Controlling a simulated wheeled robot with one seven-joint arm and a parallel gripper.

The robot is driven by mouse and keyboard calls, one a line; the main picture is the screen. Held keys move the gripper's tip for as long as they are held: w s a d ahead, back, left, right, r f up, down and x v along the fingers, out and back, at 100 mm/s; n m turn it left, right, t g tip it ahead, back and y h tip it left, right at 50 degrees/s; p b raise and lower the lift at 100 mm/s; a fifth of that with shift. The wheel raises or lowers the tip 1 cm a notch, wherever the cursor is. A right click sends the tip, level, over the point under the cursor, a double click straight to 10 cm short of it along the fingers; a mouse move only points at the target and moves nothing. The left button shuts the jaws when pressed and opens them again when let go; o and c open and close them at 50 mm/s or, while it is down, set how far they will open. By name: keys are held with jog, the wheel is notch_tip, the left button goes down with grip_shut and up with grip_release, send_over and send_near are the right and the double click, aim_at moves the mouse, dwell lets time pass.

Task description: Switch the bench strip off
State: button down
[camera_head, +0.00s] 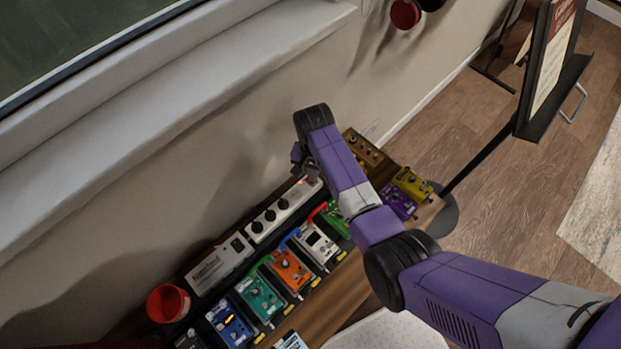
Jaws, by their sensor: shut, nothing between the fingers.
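The bench strip (262,237) is a long white power strip with a row of dark round sockets. It lies along the back of the wooden bench, close to the wall. My gripper (311,180) is shut and empty, pointing down at the strip's right end. A small red glow shows by the fingertips there. The switch itself is mostly hidden by my gripper and wrist, and I cannot tell whether the fingers touch it.
Several effect pedals stand in front of the strip, among them an orange one (290,270) and a teal one (259,296). A white box (219,264) and a red cup (169,303) are to the left. A sign stand (552,70) rises at right.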

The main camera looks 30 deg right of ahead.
jog(key=shift+f+b, duration=0.5)
jog(key=shift+f, duration=0.3)
dwell(0.4)
notch_tip(320, 180, up, 7)
jog(key=p, duration=0.7)
dwell(0.6)
